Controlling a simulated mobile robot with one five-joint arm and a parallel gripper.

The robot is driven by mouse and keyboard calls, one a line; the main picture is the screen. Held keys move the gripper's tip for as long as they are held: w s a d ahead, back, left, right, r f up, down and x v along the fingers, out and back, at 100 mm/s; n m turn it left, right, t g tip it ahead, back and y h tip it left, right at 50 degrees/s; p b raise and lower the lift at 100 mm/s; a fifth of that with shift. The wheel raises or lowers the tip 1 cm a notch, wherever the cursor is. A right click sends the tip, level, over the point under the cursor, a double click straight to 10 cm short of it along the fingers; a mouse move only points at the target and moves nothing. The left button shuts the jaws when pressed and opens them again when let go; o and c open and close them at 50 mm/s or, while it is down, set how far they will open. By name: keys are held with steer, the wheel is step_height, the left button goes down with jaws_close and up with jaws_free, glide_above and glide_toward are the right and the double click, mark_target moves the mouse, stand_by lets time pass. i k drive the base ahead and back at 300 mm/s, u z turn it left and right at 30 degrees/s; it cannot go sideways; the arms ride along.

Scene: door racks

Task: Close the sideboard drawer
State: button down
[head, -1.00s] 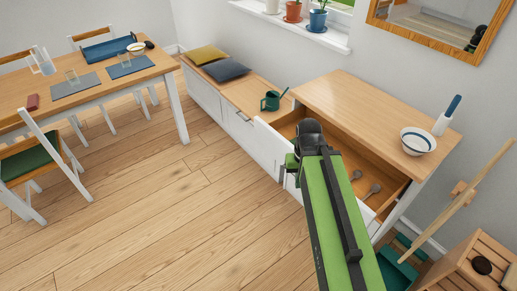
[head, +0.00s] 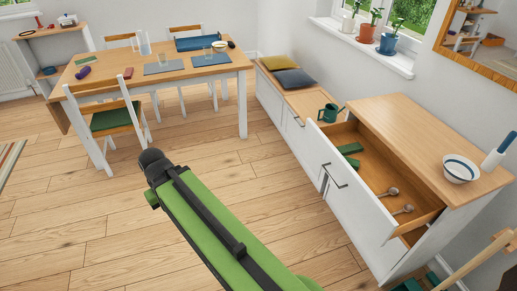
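The sideboard (head: 432,125) stands at the right in the head view, with a wooden top and white front. Its top drawer (head: 345,190) is pulled well out. Inside the drawer lie green items (head: 349,149) and two spoon-like utensils (head: 402,210). A dark bar handle (head: 336,174) is on the drawer front. My green arm reaches up from the bottom, to the left of the drawer and apart from it. My gripper's fingers are hidden beyond the dark end of the arm, so its opening does not show.
A striped bowl (head: 460,168) and a white-and-blue bottle (head: 496,154) stand on the sideboard. A low bench with cushions (head: 293,80) and a green watering can (head: 328,113) adjoins it. A dining table (head: 175,68) and chair (head: 112,120) stand behind left. Floor between is clear.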

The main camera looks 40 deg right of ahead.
mark_target(380, 170)
steer(key=u, duration=1.2)
steer(key=k, duration=1.4)
steer(key=z, duration=0.85)
steer(key=i, duration=1.7)
